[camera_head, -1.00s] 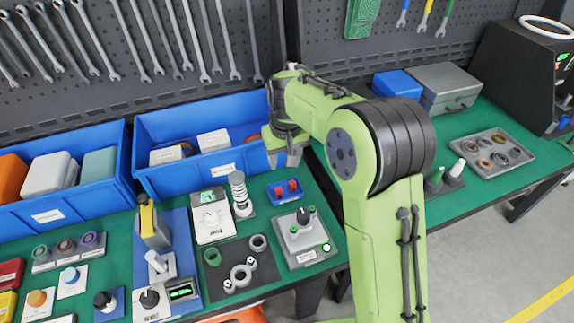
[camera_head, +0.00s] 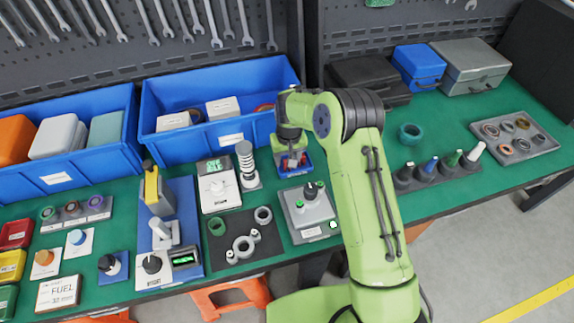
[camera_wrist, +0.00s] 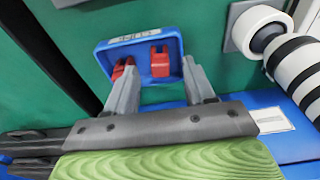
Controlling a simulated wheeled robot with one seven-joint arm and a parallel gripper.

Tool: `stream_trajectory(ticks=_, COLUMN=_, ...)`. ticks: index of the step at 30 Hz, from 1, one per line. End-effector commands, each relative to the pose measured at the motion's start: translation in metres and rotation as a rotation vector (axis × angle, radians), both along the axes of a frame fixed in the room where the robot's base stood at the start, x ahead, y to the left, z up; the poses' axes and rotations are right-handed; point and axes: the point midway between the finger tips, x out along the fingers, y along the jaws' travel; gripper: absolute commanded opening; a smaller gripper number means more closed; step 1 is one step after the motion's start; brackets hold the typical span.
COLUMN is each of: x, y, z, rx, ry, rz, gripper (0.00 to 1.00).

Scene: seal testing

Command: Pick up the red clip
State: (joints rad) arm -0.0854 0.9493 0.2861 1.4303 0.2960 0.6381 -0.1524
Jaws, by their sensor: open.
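My gripper (camera_wrist: 159,66) is open, its two grey fingers spread over a small blue tray (camera_wrist: 141,64) in the wrist view. Two red clips are in the tray. One red clip (camera_wrist: 160,62) lies between the fingertips, nearer the right one. The other red clip (camera_wrist: 122,69) is at the left finger, which partly covers it. I cannot tell whether that finger touches it. In the head view my gripper (camera_head: 291,160) is at the tray (camera_head: 284,173), and mostly hides the clips.
A white-and-black ringed post (camera_head: 246,165) stands left of the tray. A large blue bin (camera_head: 215,138) is behind, and a grey knob unit (camera_head: 306,212) is in front. Dark, blue and grey cases (camera_head: 465,68) stand at the back right.

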Motion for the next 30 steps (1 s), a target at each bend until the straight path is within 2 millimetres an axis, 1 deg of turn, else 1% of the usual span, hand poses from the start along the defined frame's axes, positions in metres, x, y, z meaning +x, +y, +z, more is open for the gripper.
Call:
stream_trajectory(ticks=1, x=0.001, y=0.0, z=-0.007, rx=0.0, ry=0.0, rz=0.0, gripper=0.54)
stream_trajectory(ticks=3, x=0.002, y=0.0, z=-0.01, rx=0.0, ry=-0.002, rz=0.0, gripper=0.54)
stream_trajectory(ticks=8, x=0.002, y=0.0, z=-0.01, rx=0.001, ry=-0.003, rz=0.0, gripper=0.54)
stream_trajectory(ticks=9, x=0.002, y=0.0, z=-0.01, rx=0.001, ry=-0.003, rz=0.0, gripper=0.51)
stream_trajectory(ticks=11, x=0.002, y=0.0, z=-0.009, rx=0.0, ry=-0.002, rz=0.0, gripper=0.41)
stream_trajectory(ticks=19, x=0.002, y=0.0, z=-0.009, rx=0.0, ry=-0.002, rz=0.001, gripper=0.0)
stream_trajectory(ticks=26, x=0.002, y=0.0, z=-0.008, rx=0.0, ry=-0.003, rz=0.001, gripper=0.0)
stream_trajectory(ticks=29, x=0.003, y=0.001, z=0.006, rx=0.001, ry=-0.005, rz=0.001, gripper=0.0)
stream_trajectory(ticks=30, x=0.003, y=0.001, z=0.015, rx=0.001, ry=-0.007, rz=0.001, gripper=0.0)
